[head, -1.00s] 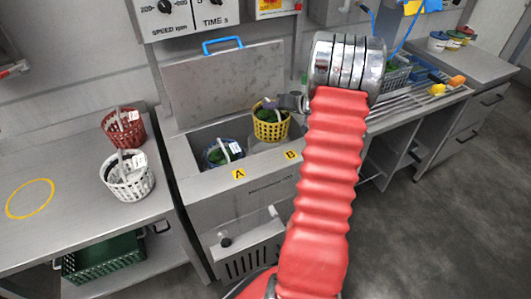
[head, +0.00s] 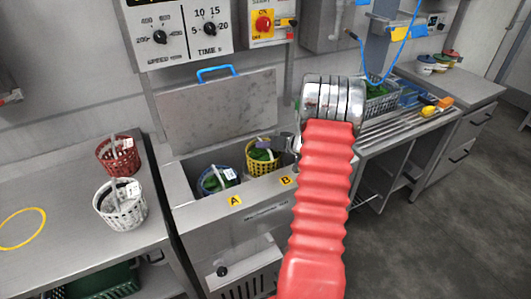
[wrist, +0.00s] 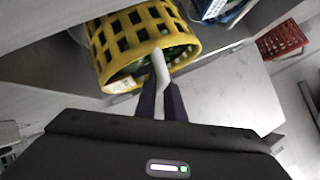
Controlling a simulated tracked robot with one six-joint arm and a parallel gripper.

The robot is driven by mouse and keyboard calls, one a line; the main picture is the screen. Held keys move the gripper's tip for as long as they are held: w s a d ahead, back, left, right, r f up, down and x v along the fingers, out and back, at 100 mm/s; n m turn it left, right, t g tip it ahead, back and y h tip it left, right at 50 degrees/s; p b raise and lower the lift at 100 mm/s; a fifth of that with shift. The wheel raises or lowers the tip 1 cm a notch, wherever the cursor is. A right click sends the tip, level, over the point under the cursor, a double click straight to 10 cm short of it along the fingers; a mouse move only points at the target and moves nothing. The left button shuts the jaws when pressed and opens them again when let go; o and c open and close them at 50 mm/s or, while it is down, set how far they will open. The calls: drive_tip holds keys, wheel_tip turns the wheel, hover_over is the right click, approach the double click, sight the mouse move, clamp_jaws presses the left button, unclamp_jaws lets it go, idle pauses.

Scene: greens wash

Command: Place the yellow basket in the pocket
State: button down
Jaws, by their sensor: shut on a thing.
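The yellow basket (head: 262,166) holds green leaves and is lowered partly into the right-hand pocket of the steel wash tub, behind label B (head: 285,180). The tub's front wall hides its lower part, so I cannot tell whether it touches the bottom. My gripper (head: 283,144) is above the basket's right side. In the wrist view, my gripper (wrist: 160,88) is shut on the basket's pale handle (wrist: 159,66), and the yellow basket (wrist: 128,48) appears tilted in that picture. A blue basket (head: 206,186) with greens sits in the left pocket, behind label A (head: 235,201).
The tub's raised lid (head: 215,110) stands behind the pockets. A red basket (head: 113,160) and a white basket (head: 122,212) stand on the left table, near a yellow ring (head: 22,228). A drain rack (head: 405,124) and a grey crate (head: 382,104) are at right.

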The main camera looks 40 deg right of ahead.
drive_tip(key=shift+f, duration=2.4)
drive_tip(key=c, duration=1.8)
unclamp_jaws()
drive_tip(key=shift+s+a+f, duration=0.1)
drive_tip(key=shift+f, duration=0.15)
drive_tip(key=shift+c, duration=0.2)
drive_tip(key=shift+r, duration=0.1)
drive_tip(key=shift+r, duration=0.6)
drive_tip(key=v, duration=1.2)
drive_tip(key=shift+r, duration=0.1)
